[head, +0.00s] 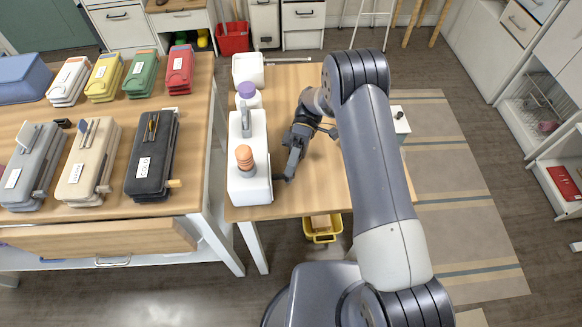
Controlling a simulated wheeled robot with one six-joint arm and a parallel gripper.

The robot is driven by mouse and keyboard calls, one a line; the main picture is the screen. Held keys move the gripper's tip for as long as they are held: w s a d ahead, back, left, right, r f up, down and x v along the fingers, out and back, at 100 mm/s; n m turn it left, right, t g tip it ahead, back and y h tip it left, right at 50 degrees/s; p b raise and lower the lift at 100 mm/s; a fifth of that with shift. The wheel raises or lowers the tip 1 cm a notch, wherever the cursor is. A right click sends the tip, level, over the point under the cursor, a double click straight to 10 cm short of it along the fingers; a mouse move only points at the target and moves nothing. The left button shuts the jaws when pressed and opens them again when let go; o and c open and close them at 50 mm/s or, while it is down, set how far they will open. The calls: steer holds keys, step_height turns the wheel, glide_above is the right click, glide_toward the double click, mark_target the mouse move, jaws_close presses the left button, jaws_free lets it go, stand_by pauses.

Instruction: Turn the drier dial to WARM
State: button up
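No dial marked WARM can be read in the head view. A white box-like unit (261,184) stands on the wooden table, with an orange ribbed piece (245,158) and a grey part on its top. My gripper (287,174) is beside its right side, pointing down and towards me. I cannot tell whether it touches the unit, or whether its fingers are apart. Another white object (401,126) with a small dark spot shows at the table's right edge, partly hidden behind my arm; I cannot tell if it bears a dial.
A purple-capped bottle (248,95) and a white container (248,69) stand behind the unit. The left bench (112,203) holds several coloured cases. A yellow bin (322,233) is under the table. Shelving (548,115) lines the right, with open striped floor between.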

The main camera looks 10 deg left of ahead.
steer(key=shift+r, duration=0.1)
steer(key=shift+r+p, duration=0.9)
steer(key=shift+p, duration=0.05)
steer(key=o, duration=0.7)
steer(key=r+p, duration=0.5)
steer(key=shift+w+r, duration=0.1)
steer(key=shift+w, duration=0.15)
steer(key=shift+c, duration=0.2)
steer(key=shift+s+r+p, duration=0.2)
steer(key=shift+r+p, duration=0.35)
steer(key=shift+s+r+p, duration=0.15)
steer(key=shift+r+p, duration=0.35)
steer(key=c, duration=0.7)
steer(key=shift+o, duration=0.2)
steer(key=shift+r+p, duration=0.4)
steer(key=shift+p, duration=0.1)
steer(key=shift+w, duration=0.1)
